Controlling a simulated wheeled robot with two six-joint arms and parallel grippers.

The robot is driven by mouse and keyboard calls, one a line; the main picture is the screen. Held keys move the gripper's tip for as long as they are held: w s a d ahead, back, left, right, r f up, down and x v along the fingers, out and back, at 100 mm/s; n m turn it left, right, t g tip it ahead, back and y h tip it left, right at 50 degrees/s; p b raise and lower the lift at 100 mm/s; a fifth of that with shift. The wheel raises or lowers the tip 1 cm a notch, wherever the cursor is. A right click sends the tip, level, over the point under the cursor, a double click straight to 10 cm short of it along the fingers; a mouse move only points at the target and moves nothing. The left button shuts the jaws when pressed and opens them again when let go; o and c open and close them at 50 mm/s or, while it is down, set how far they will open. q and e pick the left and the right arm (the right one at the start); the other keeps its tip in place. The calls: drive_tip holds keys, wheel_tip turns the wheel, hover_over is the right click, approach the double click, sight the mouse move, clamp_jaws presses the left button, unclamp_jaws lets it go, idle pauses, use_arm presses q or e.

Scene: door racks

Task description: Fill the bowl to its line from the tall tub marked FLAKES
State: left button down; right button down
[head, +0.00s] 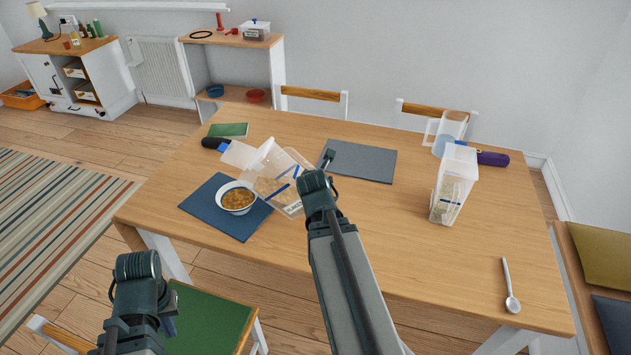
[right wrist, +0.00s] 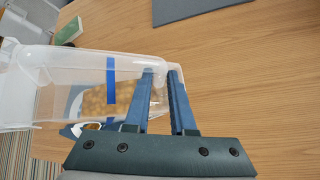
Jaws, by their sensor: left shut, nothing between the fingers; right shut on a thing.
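The clear tub marked FLAKES (head: 272,175) is tipped to the left, its mouth beside and above the bowl. Tan flakes lie inside it, and it carries a blue band. The bowl (head: 224,207) is white with golden-brown flakes in it; its line cannot be made out. My right gripper (right wrist: 164,76) is shut on the tub, which also shows in the right wrist view (right wrist: 95,70). In the head view my right arm hides part of the tub. My left gripper (head: 170,326) is shut and empty, low at the left near the green chair seat.
The bowl stands on a dark blue mat (head: 245,228). A second clear tub (head: 455,180) with pale contents stands at the right, near a clear container (head: 450,128) and a purple item (head: 492,158). A grey mat (head: 362,162) lies behind; a spoon (head: 510,290) lies front right.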

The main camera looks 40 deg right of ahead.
wheel_tip(320, 180, up, 5)
drive_tip(key=p, duration=0.5)
drive_tip(key=shift+f, duration=0.1)
idle(0.7)
